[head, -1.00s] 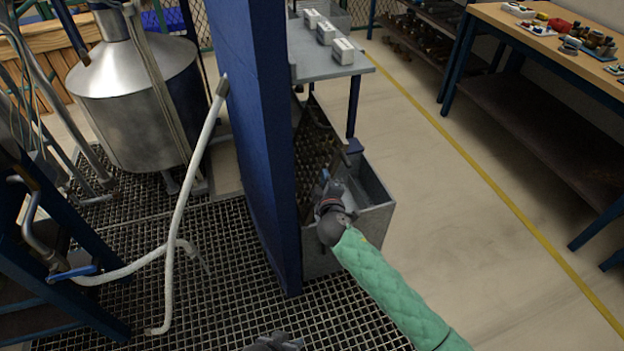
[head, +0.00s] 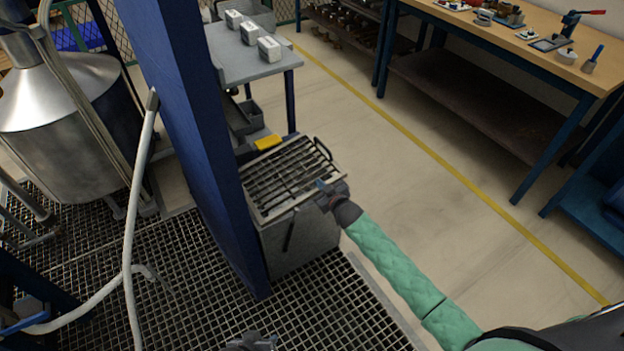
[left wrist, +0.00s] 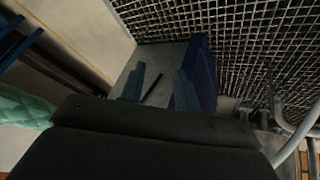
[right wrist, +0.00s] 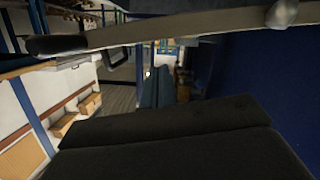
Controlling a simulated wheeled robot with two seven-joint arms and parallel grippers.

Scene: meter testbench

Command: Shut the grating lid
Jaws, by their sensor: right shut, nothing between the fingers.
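The grating lid (head: 285,172), a grey frame with dark bars, lies about level across the top of the grey metal box (head: 305,240) beside the blue column. I cannot tell whether its whole edge rests on the rim. A dark loop handle (head: 323,150) shows at its far right corner. My right gripper (head: 322,187) is at the lid's right edge, shut and empty; contact is unclear. Its fingers are together in the right wrist view (right wrist: 155,88). My left gripper (head: 252,341) is low at the bottom edge; its fingers are apart in the left wrist view (left wrist: 158,88).
The blue column (head: 205,140) stands just left of the box. A white hose (head: 135,220) and metal tank (head: 65,130) are further left. A grey table (head: 250,62) stands behind, a workbench (head: 500,40) at right. The floor right of the box is clear.

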